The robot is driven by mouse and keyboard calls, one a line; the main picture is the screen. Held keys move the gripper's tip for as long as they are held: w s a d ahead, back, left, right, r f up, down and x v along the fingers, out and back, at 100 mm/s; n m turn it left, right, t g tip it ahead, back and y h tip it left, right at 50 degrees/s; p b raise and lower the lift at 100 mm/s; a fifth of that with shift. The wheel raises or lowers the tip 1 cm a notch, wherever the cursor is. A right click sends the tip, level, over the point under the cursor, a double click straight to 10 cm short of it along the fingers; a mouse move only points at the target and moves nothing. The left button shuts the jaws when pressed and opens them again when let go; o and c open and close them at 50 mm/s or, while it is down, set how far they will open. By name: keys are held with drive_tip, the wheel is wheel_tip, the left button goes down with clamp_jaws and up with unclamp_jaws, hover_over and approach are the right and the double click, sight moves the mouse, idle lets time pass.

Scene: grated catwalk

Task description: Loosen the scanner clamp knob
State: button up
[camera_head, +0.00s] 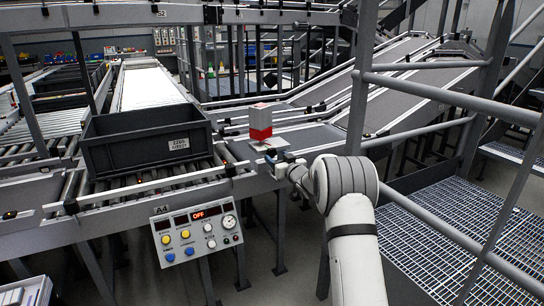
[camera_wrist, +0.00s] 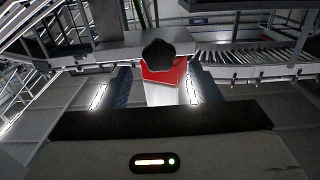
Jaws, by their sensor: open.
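The scanner (camera_head: 261,124) is a white and red box on a mount at the conveyor's near edge, in the middle of the head view. In the wrist view a black lobed knob (camera_wrist: 158,52) stands in front of the red part (camera_wrist: 172,76) of the unit. My gripper (camera_head: 279,158) is just below the scanner in the head view. In the wrist view my gripper (camera_wrist: 160,80) is open, with one finger on each side of the red and white unit. The knob lies around the fingertips' far end; I see no contact. I cannot make out the knob in the head view.
A dark grey bin (camera_head: 150,142) sits on the rollers left of the scanner. A control panel (camera_head: 197,232) reading OFF hangs below the conveyor's front edge. Railings (camera_head: 430,90) and a grated walkway (camera_head: 440,235) lie to the right.

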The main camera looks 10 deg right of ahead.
sight(272, 153)
drive_tip(key=shift+x, duration=1.55)
drive_tip(key=shift+c, duration=0.6)
